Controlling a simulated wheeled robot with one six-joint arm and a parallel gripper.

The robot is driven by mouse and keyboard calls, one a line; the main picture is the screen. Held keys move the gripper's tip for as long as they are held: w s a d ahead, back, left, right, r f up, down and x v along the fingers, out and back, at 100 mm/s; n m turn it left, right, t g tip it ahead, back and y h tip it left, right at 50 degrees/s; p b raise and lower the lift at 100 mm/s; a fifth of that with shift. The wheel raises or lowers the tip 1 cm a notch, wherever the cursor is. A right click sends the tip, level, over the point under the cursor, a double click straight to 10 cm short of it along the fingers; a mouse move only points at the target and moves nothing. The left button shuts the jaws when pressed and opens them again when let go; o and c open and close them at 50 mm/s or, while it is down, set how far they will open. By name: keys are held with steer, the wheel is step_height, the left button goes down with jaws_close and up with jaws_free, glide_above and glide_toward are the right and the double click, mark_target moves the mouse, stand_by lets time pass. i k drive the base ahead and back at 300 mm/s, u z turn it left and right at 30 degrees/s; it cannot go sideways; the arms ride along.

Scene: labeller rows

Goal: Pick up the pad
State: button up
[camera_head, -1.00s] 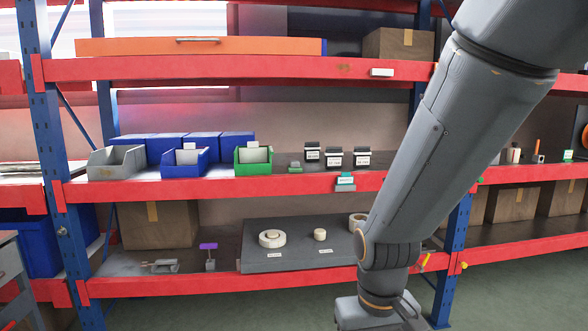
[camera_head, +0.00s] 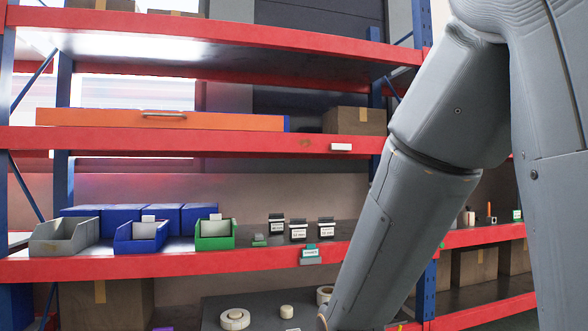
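I cannot tell for sure which thing is the pad. A small green and grey item (camera_head: 259,240) lies on the middle shelf, just right of the green bin, and may be it. Right of it stand three small black items with white labels: one (camera_head: 277,224), a second (camera_head: 298,230) and a third (camera_head: 326,227). A teal and grey tag (camera_head: 311,253) sits at the shelf's front edge below them. My arm crosses the right side and runs out at the bottom edge. My gripper is out of view.
On the middle shelf (camera_head: 160,265) stand a grey bin (camera_head: 65,237), a blue bin (camera_head: 140,236) and a green bin (camera_head: 214,234). White rolls, one of them (camera_head: 235,319), lie on the shelf below. An orange case (camera_head: 160,120) and a cardboard box (camera_head: 355,120) lie above.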

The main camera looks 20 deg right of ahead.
mark_target(258, 240)
steer(key=u, duration=0.4)
steer(key=i, duration=1.7)
steer(key=u, duration=0.05)
